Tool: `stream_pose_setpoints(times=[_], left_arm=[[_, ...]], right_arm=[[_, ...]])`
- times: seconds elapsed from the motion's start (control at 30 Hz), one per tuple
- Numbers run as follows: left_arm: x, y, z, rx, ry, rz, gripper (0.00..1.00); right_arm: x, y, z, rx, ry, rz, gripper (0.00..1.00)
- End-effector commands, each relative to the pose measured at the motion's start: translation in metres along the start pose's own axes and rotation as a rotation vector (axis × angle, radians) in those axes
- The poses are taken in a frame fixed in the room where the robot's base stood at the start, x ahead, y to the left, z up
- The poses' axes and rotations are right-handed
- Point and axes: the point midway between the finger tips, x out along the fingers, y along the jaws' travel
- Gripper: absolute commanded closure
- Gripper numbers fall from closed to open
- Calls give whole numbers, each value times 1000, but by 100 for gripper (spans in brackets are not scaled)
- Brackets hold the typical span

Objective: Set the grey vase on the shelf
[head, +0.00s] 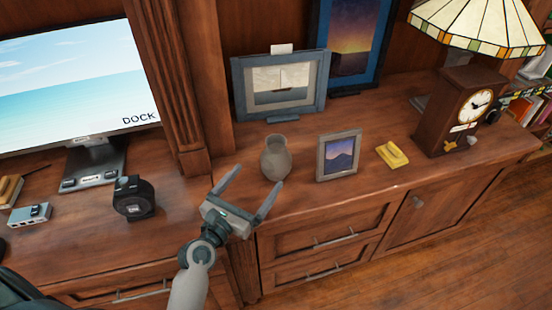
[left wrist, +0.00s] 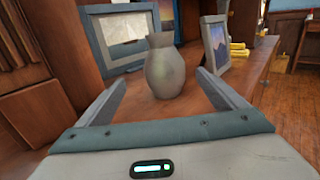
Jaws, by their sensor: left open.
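The grey vase (head: 276,159) stands upright on the wooden cabinet top, which is the shelf surface (head: 375,190) in view. My left gripper (head: 254,180) is open, with its two fingers pointing toward the vase from the front left. In the left wrist view the vase (left wrist: 163,68) shows beyond and between the open fingertips (left wrist: 160,88). It looks free of the fingers, with nothing held. My right gripper is in neither view.
A small grey picture frame (head: 338,155) stands right of the vase. A blue-framed ship picture (head: 235,88) stands behind it. A yellow object (head: 392,154), a wooden clock (head: 455,112) and a lamp (head: 480,25) are farther right. A monitor (head: 70,85) and a black device (head: 133,198) are left.

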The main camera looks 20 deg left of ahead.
Motion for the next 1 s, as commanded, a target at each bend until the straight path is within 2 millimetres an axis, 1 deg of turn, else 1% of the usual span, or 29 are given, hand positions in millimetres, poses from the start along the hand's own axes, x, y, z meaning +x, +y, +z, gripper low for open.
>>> stream_pose_setpoints(times=[0.03,0.1,0.2,0.3,0.43,0.8,0.87,1.0], left_arm=[[11,0,2,-2,-2,-1,9],[23,0,2,-1,-2,-1,9],[38,-1,1,-1,-1,-2,9],[49,-1,0,-1,0,-1,9],[54,-1,0,0,0,-1,9],[56,-1,0,0,0,-1,9],[59,-2,-1,0,0,-1,9],[72,-6,-4,-1,0,-2,9]], right_arm=[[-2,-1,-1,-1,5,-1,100],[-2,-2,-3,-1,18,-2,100],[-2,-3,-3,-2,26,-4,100],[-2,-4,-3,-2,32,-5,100],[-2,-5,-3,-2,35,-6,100],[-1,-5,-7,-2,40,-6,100],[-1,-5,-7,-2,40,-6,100],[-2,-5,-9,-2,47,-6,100]])
